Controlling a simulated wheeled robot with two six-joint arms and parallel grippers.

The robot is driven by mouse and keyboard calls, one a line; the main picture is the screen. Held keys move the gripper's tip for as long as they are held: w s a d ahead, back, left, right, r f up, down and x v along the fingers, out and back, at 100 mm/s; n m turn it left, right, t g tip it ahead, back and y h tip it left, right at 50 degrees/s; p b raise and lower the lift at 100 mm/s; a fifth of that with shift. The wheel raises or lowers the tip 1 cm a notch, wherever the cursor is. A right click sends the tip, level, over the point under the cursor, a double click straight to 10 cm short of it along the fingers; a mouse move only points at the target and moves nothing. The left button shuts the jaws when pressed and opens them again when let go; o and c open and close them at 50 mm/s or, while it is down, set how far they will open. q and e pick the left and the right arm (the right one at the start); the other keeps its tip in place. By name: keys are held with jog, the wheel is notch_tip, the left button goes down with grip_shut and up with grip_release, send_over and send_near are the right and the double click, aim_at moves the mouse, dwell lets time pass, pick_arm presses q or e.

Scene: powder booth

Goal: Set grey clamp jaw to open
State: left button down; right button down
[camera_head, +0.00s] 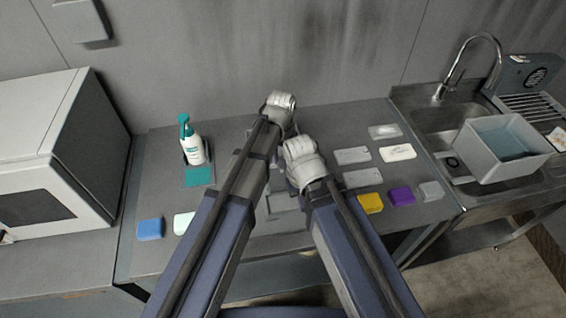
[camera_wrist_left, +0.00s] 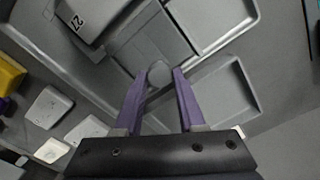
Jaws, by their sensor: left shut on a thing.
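My left gripper (camera_head: 280,108) reaches over the middle of the bench near the back wall. In the left wrist view its two purple fingers (camera_wrist_left: 160,84) are closed around a round grey knob (camera_wrist_left: 158,73), which looks like part of the grey clamp. A grey block marked 27 (camera_wrist_left: 88,16) sits beside it on a grey tray-like base (camera_wrist_left: 228,92) with recesses. I cannot tell the jaw's position. In the head view my arms hide most of this grey fixture. My right gripper (camera_head: 303,160) is just in front of the left one, its fingers not clear.
A pump bottle (camera_head: 193,149) and teal pad (camera_head: 199,176) stand left. Blue (camera_head: 150,229), yellow (camera_head: 370,203) and purple (camera_head: 401,196) blocks lie near the front edge. Pale plates (camera_head: 352,155) lie right. A sink holds a grey bin (camera_head: 482,160); a white cabinet (camera_head: 40,125) stands left.

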pick_arm(q)
jog(key=shift+w+a, duration=0.1)
jog(key=shift+w, duration=0.7)
jog(key=c, duration=0.5)
grip_release()
jog(key=shift+s, duration=0.1)
notch_tip(320, 180, up, 8)
jog(key=p, duration=0.8)
pick_arm(e)
notch_tip(320, 180, up, 8)
pick_arm(q)
jog(key=shift+f, duration=0.1)
pick_arm(e)
jog(key=shift+f, duration=0.1)
